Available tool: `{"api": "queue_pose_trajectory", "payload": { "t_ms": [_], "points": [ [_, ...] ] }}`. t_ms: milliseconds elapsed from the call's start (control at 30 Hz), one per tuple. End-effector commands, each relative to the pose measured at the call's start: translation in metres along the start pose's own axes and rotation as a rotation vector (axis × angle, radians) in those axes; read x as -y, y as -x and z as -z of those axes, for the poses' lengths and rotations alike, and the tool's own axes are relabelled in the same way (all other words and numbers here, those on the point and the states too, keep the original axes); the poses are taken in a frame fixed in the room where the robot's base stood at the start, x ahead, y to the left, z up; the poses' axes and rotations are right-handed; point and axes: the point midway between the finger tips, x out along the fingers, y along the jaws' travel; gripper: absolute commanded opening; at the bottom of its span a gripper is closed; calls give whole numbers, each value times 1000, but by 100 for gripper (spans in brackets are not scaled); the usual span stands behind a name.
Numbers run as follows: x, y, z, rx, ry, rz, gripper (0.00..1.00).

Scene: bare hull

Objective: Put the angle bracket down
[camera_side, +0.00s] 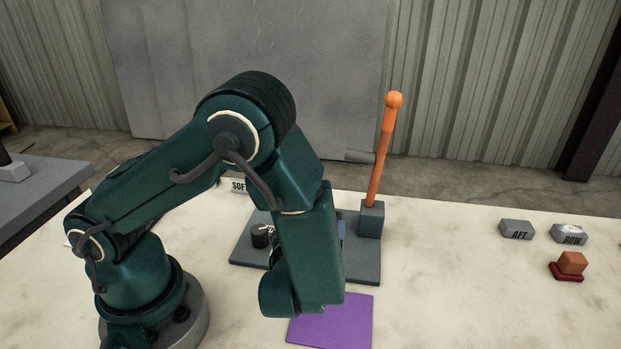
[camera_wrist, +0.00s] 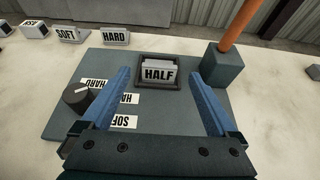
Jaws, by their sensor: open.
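I cannot make out an angle bracket in either view. My gripper (camera_wrist: 159,74) shows in the wrist view with its two blue fingers wide apart and nothing held between them. The fingers reach over a grey panel (camera_wrist: 165,112), on either side of a framed slot holding a block marked HALF (camera_wrist: 158,74). I cannot tell whether the fingers touch the panel. In the side view my arm hides most of the gripper and part of the panel (camera_side: 362,268).
An orange lever (camera_side: 385,150) stands upright at the panel's right. A dark knob (camera_wrist: 77,97) sits on its left. A purple mat (camera_side: 335,325) lies in front.

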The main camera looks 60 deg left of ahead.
Motion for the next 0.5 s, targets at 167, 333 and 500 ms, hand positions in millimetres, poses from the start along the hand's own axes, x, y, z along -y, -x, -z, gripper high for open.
{"api": "queue_pose_trajectory", "payload": {
  "t_ms": [167,333,500],
  "points": [
    [2,37,0,-1,2,8,94],
    [1,60,0,0,0,5,94],
    [-2,71,-1,-6,11,-7,94]
  ]
}}
